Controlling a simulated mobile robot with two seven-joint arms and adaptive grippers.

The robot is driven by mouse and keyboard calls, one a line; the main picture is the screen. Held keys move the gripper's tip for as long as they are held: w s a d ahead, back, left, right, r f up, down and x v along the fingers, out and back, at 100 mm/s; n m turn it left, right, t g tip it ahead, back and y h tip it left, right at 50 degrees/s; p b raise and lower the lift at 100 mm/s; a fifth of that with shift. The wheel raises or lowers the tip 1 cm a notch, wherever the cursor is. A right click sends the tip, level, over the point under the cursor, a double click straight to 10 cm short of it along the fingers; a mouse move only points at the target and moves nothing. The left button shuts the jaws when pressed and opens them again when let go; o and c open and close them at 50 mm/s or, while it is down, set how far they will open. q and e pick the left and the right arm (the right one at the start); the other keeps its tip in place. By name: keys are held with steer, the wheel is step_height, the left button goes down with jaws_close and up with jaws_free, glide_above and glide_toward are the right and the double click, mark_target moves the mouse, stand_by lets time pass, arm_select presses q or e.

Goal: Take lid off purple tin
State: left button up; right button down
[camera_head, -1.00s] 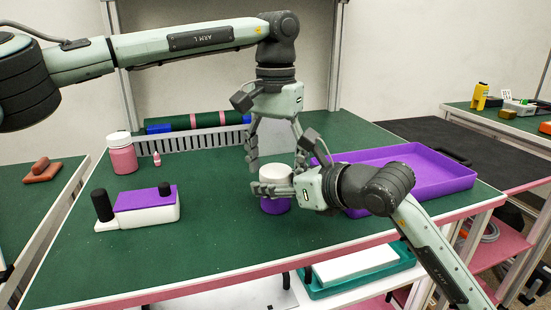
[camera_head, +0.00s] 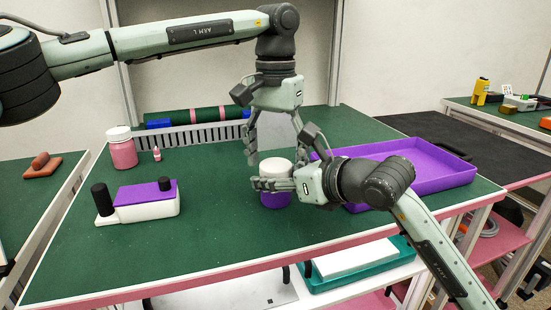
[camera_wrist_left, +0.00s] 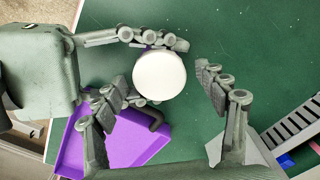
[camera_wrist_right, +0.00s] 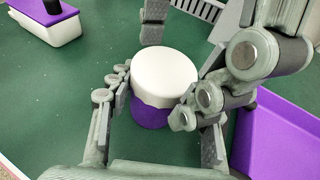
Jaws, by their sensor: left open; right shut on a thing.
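The purple tin (camera_head: 275,201) stands upright on the green table, with its white lid (camera_head: 275,167) on top. In the right wrist view its purple body (camera_wrist_right: 150,117) shows below the lid (camera_wrist_right: 163,72). My right gripper (camera_head: 268,185) is shut on the tin from the right side, its fingers along either side of the body. My left gripper (camera_head: 278,150) points down from above, open, with fingers apart on either side of the lid. The left wrist view looks down on the round lid (camera_wrist_left: 159,74) between the left fingers, with a gap to the right one. The fingers hide part of the tin.
A purple tray (camera_head: 430,180) lies close behind and right of the tin. A white and purple device (camera_head: 145,205), a pink jar (camera_head: 123,152) and a small pink bottle (camera_head: 157,154) stand at the left. The table's front middle is clear.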

arm_select(q)
steer(key=shift+r, duration=2.2)
arm_select(e)
steer(key=c, duration=0.6)
jaws_free()
